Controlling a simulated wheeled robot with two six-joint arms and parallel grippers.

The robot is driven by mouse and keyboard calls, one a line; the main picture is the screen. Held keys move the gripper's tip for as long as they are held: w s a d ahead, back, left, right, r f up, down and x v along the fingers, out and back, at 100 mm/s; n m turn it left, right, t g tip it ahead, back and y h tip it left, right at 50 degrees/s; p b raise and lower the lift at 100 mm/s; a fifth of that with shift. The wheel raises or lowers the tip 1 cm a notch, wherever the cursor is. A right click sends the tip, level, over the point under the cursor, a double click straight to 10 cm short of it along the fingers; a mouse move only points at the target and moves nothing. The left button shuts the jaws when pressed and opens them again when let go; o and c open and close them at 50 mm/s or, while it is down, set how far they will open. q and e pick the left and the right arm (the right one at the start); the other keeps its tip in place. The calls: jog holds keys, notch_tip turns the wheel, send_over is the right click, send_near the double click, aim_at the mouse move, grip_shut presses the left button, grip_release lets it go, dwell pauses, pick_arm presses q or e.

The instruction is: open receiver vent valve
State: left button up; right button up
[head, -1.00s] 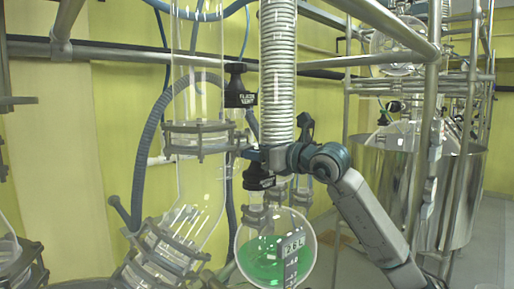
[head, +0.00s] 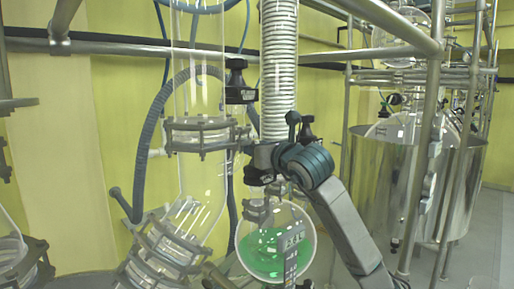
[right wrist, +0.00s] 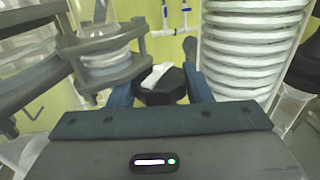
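A round receiver flask (head: 262,255) holds green liquid below the white coil column. A black valve knob (head: 254,177) shows just above it, partly hidden by my right gripper (head: 262,157), which reaches in from the lower right. In the right wrist view, a black many-sided knob (right wrist: 160,90) with a slanted white marker sits between the two blue fingers of the right gripper (right wrist: 160,82). The fingers lie against its sides, and the gripper appears shut on it. Any label on this knob is hidden. My left gripper is not in view.
The coil column (head: 278,70) stands close beside my right gripper. A glass column with a metal flange (head: 200,135) is to its left. Other black knobs are above (head: 238,85) and to the right (head: 306,132). Metal rails and a steel vessel (head: 440,180) are at right.

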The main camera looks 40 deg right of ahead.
jog(key=shift+d+f+n+y+b, duration=0.2)
jog(key=shift+n+y+b, duration=0.3)
jog(key=shift+y+b, duration=0.4)
jog(key=shift+n+y+b, duration=0.7)
jog(key=shift+y+b, duration=0.15)
jog(key=shift+y, duration=0.15)
jog(key=shift+r+n+g+y+b, duration=0.1)
jog(key=shift+n+g+y+b, duration=0.25)
jog(key=shift+n+y, duration=0.55)
jog(key=n+g+y, duration=0.1)
jog(key=y, duration=0.2)
jog(key=shift+a+n+y, duration=0.1)
jog(key=shift+n+y, duration=0.2)
jog(key=shift+n, duration=0.1)
jog(key=n+g+y, duration=0.1)
jog(key=n+y, duration=0.1)
jog(key=shift+r+g+y, duration=0.15)
jog(key=shift+g+y, duration=0.1)
jog(key=shift+y, duration=0.15)
jog(key=shift+s, duration=0.25)
